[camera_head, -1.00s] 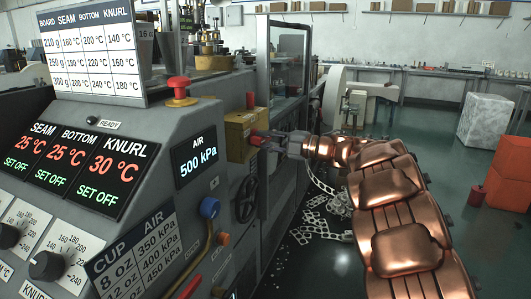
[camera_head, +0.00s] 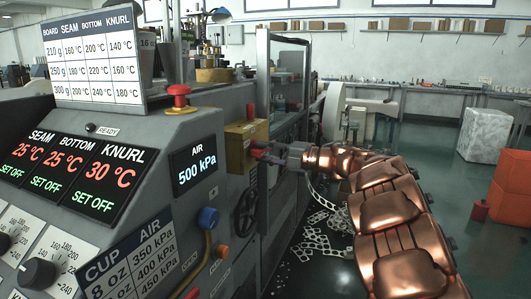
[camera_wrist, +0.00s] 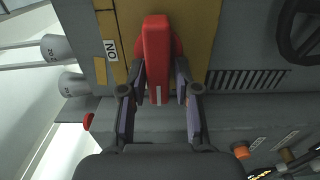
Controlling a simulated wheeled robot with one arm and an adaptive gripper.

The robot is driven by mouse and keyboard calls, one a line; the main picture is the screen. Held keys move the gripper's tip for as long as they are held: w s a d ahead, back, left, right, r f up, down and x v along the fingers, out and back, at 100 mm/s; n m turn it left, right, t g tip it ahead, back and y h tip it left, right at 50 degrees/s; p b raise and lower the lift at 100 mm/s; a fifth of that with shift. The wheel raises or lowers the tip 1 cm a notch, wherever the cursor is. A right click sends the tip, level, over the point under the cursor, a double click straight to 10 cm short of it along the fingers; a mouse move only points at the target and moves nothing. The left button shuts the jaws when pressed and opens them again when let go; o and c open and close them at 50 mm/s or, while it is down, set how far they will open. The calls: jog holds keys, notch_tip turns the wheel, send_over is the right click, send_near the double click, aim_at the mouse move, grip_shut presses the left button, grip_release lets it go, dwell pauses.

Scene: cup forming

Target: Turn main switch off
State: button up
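The main switch is a yellow box (camera_head: 238,147) on the machine's side with a red handle (camera_head: 259,144). In the wrist view the red handle (camera_wrist: 157,45) stands out from the yellow plate (camera_wrist: 200,40), beside a label reading ON. My gripper (camera_head: 268,158) is at the handle, just right of the box. In the wrist view my gripper (camera_wrist: 161,85) is open, with one fingertip on each side of the handle's near end. A gap shows on the right; contact on the left is unclear.
A black handwheel (camera_head: 245,213) is below the box, and a blue knob (camera_head: 209,217) is to its left. A red emergency button (camera_head: 179,97) tops the control panel. A glass guard frame (camera_head: 285,120) stands behind the switch.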

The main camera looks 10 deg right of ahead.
jog(key=shift+o, duration=1.1)
jog(key=v, duration=1.2)
